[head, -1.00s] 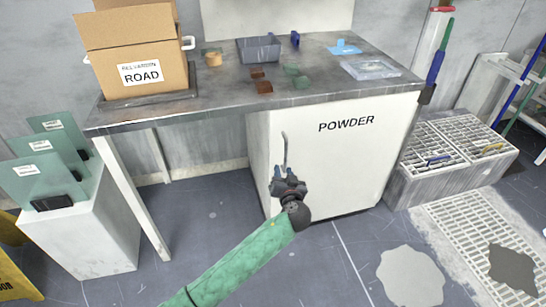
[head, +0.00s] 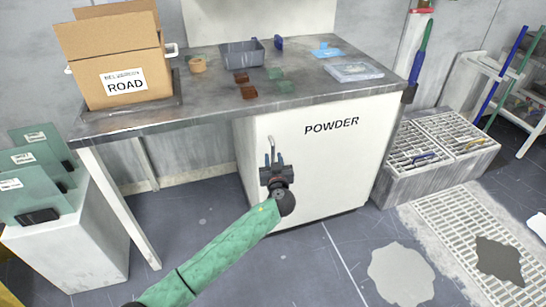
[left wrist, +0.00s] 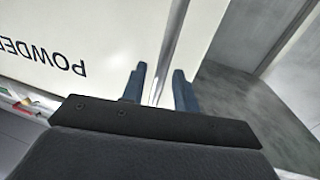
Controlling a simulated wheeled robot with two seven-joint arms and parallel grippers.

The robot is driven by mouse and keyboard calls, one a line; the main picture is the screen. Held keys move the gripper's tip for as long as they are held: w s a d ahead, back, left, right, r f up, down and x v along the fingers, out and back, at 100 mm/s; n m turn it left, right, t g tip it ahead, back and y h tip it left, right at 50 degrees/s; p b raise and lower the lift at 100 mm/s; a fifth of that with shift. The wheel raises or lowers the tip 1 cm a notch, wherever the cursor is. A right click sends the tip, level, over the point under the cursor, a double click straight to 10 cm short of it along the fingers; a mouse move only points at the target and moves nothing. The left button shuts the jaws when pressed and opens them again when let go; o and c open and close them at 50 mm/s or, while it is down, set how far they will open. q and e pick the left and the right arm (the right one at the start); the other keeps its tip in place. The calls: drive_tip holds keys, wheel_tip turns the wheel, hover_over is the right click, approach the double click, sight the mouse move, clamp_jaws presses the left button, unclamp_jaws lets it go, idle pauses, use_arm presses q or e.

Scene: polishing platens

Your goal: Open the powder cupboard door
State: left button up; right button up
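The white powder cupboard (head: 335,165) stands under the right part of the metal bench, and its door, lettered POWDER, looks shut. A thin upright metal handle (head: 271,148) is near the door's left edge. My left gripper (head: 271,166) is at the lower part of the handle. In the left wrist view the two blue fingers (left wrist: 160,88) are apart, with the handle bar (left wrist: 170,55) running between them. A gap shows on the finger sides, so they do not look closed on it. My right gripper is not in view.
The metal bench (head: 205,108) carries a cardboard box (head: 120,65), a grey tray (head: 243,52) and small coloured pieces. A white plinth with glass plates (head: 65,245) stands at left. A grated grey box (head: 435,165) is right of the cupboard.

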use_arm(q)
drive_tip(key=shift+w+a, duration=0.1)
drive_tip(key=shift+w, duration=0.6)
clamp_jaws()
